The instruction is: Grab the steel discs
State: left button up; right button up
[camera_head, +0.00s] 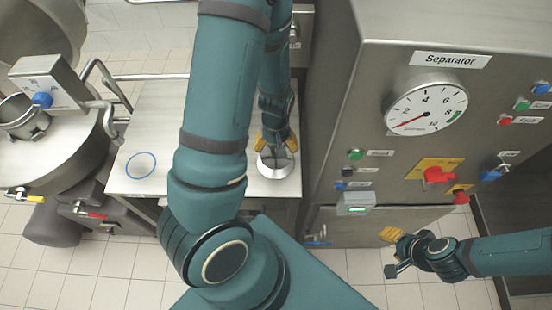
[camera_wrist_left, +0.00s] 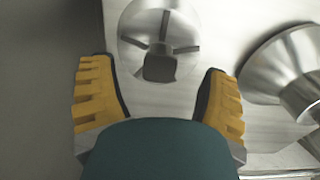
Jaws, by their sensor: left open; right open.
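A round, conical steel disc (camera_head: 272,172) lies on the steel table below my left gripper (camera_head: 275,143). In the left wrist view this disc (camera_wrist_left: 182,28) shows spokes and a dark square hub, between and just beyond the yellow fingers. The fingers are open, and I cannot tell if they touch it. A second conical steel piece (camera_wrist_left: 292,70) stands to the right in that view; I cannot make it out in the head view, where my arm covers part of the table. My right gripper (camera_head: 391,254) is open and empty, low in front of the separator.
The steel table (camera_head: 153,110) has a blue ring mark (camera_head: 140,166) on its clear left part. The separator cabinet (camera_head: 340,110), with gauge, buttons and a red switch (camera_head: 437,175), rises close at the right. A steel vessel (camera_head: 60,150) stands at the left.

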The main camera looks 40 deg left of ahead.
pick_arm(q)
jog(key=shift+w+f, duration=0.1)
jog(key=shift+f, duration=1.4)
jog(key=shift+c, duration=0.2)
grip_shut()
jog(key=shift+a+r, duration=0.1)
